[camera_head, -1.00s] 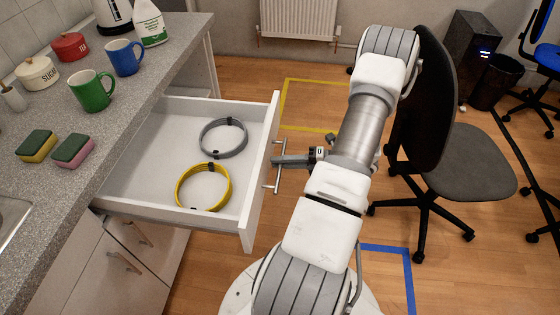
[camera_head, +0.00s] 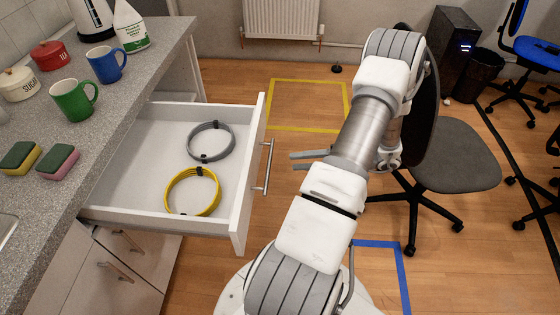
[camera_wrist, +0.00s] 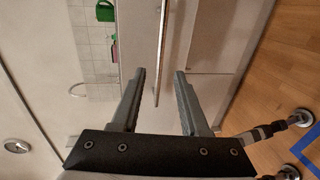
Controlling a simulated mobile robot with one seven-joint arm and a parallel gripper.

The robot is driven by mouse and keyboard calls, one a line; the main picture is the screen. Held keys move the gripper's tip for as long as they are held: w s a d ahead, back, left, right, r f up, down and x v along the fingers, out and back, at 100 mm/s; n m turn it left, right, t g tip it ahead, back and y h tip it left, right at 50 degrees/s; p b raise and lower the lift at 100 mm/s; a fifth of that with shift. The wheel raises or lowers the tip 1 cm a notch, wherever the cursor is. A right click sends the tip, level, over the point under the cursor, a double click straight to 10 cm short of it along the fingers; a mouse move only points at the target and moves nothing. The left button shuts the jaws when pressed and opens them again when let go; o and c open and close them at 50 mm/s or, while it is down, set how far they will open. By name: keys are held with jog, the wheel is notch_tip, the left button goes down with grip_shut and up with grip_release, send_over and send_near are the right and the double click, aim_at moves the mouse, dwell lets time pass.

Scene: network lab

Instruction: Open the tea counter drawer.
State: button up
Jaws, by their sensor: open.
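The tea counter drawer (camera_head: 150,222) stands pulled well out from under the counter. Inside lie a grey cable coil (camera_head: 211,142) and a yellow cable coil (camera_head: 192,192). Its bar handle (camera_head: 264,166) is on the front panel. My gripper (camera_head: 293,160) is open and empty, just to the right of the handle and apart from it. In the wrist view my open gripper (camera_wrist: 160,75) has its two fingers spread, with the handle bar (camera_wrist: 161,50) ahead of the gap between them.
On the counter (camera_head: 110,140) stand a green mug (camera_head: 72,100), a blue mug (camera_head: 104,65), canisters, a spray bottle (camera_head: 131,27) and two sponges (camera_head: 38,160). An office chair (camera_head: 455,155) stands close to the right of my arm. Floor between drawer and radiator (camera_head: 281,18) is clear.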

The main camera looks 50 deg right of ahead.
jog(key=v, duration=0.8)
jog(key=shift+s, duration=0.15)
jog(key=shift+d, duration=0.1)
jog(key=w+a+r+n+g+h+p, duration=0.1)
jog(key=w+a+r+n+g+p, duration=0.1)
jog(key=w+a+r+n+g, duration=0.65)
jog(key=w+a+r+n+g+h+p, duration=0.15)
jog(key=w+a+r+n, duration=0.35)
jog(key=a+r+n, duration=0.7)
jog(key=a+r+n+h+p, duration=0.1)
jog(key=a+r+n+h, duration=0.1)
jog(key=a+r+n, duration=0.35)
jog(key=a+r+n+h+p, duration=0.1)
jog(key=a+r+n+h, duration=0.15)
jog(key=a+n, duration=0.55)
jog(key=s+a+r+n+t+h+p, duration=0.1)
jog(key=s+r+n, duration=0.4)
jog(key=n, duration=0.7)
jog(key=shift+s+a+n+t+h, duration=0.4)
jog(key=shift+s+a+t+h, duration=0.2)
jog(key=shift+s+a+t, duration=0.25)
